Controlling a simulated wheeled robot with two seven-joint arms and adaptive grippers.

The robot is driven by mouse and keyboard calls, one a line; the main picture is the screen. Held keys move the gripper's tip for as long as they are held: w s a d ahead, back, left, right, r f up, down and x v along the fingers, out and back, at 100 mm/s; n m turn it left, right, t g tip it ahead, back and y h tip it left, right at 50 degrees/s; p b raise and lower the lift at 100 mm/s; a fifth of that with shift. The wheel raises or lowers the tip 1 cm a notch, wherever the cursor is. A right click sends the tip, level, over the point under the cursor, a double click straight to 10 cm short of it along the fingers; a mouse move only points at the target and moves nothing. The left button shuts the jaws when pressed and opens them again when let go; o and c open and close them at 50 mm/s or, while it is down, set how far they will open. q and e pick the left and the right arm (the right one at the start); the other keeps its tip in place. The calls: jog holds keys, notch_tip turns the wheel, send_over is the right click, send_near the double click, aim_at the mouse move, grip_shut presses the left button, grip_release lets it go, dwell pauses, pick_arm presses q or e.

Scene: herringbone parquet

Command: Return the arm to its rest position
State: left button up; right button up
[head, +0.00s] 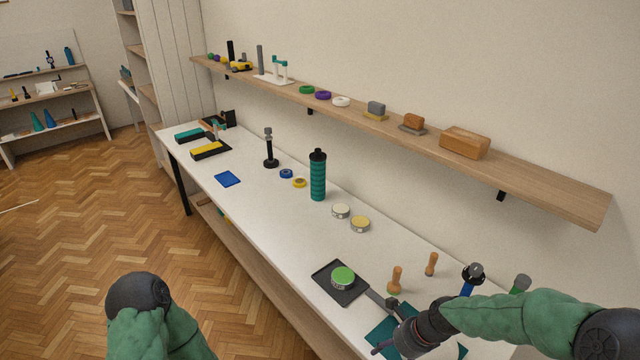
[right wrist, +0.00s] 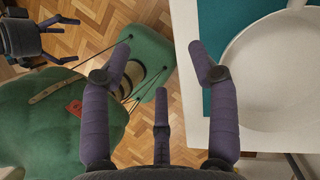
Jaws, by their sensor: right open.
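My right gripper (head: 392,336) is at the lower right of the head view, over the near end of the white bench. My right arm reaches in from the right edge of the head view. My left arm (head: 150,310) shows at the bottom of the head view, its gripper out of sight there. The left gripper (right wrist: 60,40) shows at the upper left of the right wrist view, fingers apart and empty.
Near the right gripper are a teal mat (head: 382,330), a dark tray (head: 322,279) with a green-topped tin (head: 343,278), and wooden pegs (head: 396,280). A white round dish (right wrist: 275,70) is close to the right fingers. A wall shelf (head: 550,185) runs above the bench.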

jog(key=s+a+f+n, duration=0.4)
jog(key=s+f+n, duration=0.3)
jog(key=f+n, duration=0.3)
jog(key=s+a+f+n+g, duration=0.1)
jog(key=s+a+f+n, duration=0.2)
jog(key=s+f+n, duration=0.4)
notch_tip(320, 180, down, 3)
jog(key=n, duration=0.4)
jog(key=shift+s+a, duration=0.35)
jog(key=shift+r, duration=0.1)
